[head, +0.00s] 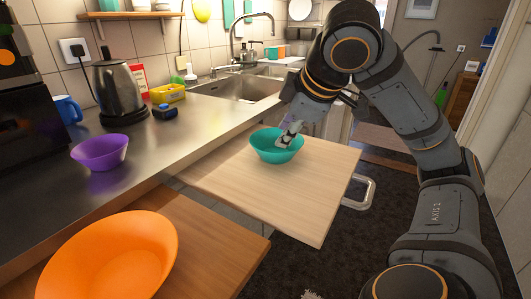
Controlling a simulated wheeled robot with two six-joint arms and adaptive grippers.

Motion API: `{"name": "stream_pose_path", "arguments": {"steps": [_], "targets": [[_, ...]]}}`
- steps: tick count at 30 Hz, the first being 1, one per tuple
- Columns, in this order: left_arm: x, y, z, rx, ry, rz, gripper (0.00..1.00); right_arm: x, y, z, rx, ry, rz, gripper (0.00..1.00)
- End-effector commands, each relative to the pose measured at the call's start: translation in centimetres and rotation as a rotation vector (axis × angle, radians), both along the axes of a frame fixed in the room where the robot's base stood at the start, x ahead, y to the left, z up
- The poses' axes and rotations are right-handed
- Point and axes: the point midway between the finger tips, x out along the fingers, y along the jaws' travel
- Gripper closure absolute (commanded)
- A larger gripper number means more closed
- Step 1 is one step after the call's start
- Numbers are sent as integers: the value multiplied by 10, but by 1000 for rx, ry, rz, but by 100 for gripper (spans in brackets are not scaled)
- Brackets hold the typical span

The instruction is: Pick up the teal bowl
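The teal bowl (267,152) stands upright on a pale wooden pull-out board (235,190) beside the counter. My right gripper (288,138) reaches down from above right, with its fingertips at the right side of the bowl's opening. A fingertip shows inside the bowl near its right rim. I cannot tell whether the fingers touch the rim or are closed on it. My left gripper is out of view.
An orange bowl (115,258) sits on a brown wooden surface (215,262) at the front left. A purple bowl (100,150), kettle (118,88) and blue mug (66,109) stand on the steel counter (180,143). A metal handle (361,193) projects at the board's right.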

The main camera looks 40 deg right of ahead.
Motion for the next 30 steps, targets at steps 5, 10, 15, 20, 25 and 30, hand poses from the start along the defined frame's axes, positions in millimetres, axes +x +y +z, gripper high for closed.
{"name": "stream_pose_path", "arguments": {"steps": [5,10,15,20,25,30], "targets": [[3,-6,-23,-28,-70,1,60,18,-4,-30,3,3,1,71],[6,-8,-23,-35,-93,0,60,22,-6,-33,1,1,0,71],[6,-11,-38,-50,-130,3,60,31,-5,-54,3,3,2,71],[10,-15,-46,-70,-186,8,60,44,-8,-74,2,3,2,71],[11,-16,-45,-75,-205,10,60,49,-10,-78,2,1,1,71],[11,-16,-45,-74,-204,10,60,49,-10,-77,1,0,1,75]]}}
